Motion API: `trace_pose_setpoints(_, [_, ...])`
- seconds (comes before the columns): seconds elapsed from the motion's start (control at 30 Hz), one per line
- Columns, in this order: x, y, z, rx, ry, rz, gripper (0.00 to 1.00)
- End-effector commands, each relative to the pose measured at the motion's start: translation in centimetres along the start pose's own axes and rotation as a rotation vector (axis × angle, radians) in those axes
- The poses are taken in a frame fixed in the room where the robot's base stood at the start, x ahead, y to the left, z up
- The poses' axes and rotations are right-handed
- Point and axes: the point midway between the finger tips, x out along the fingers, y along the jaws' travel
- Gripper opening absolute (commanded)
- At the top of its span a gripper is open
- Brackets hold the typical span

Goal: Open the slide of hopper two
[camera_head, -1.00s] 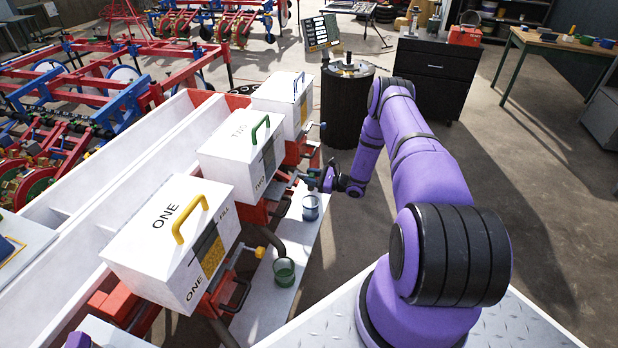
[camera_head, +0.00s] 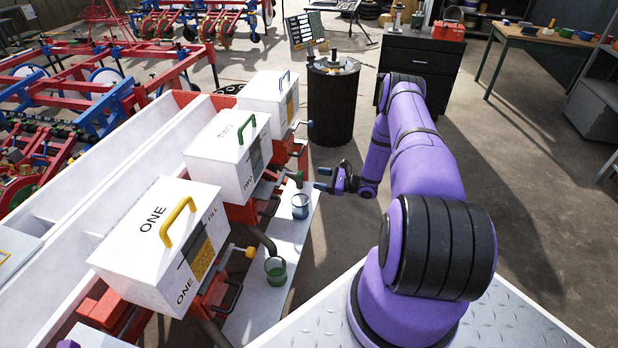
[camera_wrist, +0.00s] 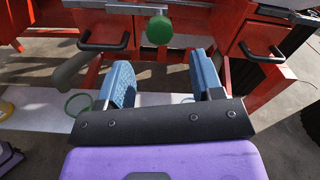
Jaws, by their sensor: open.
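In the head view the knob (camera_head: 298,179) is small, at the hopper's right side. My gripper (camera_wrist: 165,80) has two blue fingers, open with nothing between them. The knob is ahead of the fingertips, roughly in line with the gap and apart from them. In the head view my gripper (camera_head: 320,179) is right of the knob.
Hopper one (camera_head: 150,240), with a yellow handle, is nearer; another white hopper (camera_head: 268,98) is behind. Black loop handles (camera_wrist: 104,46) (camera_wrist: 262,52) flank the knob.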

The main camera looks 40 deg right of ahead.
Motion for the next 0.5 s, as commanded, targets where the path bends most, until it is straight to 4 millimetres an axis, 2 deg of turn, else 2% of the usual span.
trace_pose_setpoints(0.1, [-1.6,-0.1,0.0,0.000,0.000,-0.001,0.60])
trace_pose_setpoints(0.2, [-2.3,0.0,0.0,0.000,0.000,0.000,0.60])
trace_pose_setpoints(0.5, [-2.7,0.0,0.0,-0.001,0.000,0.001,0.60])
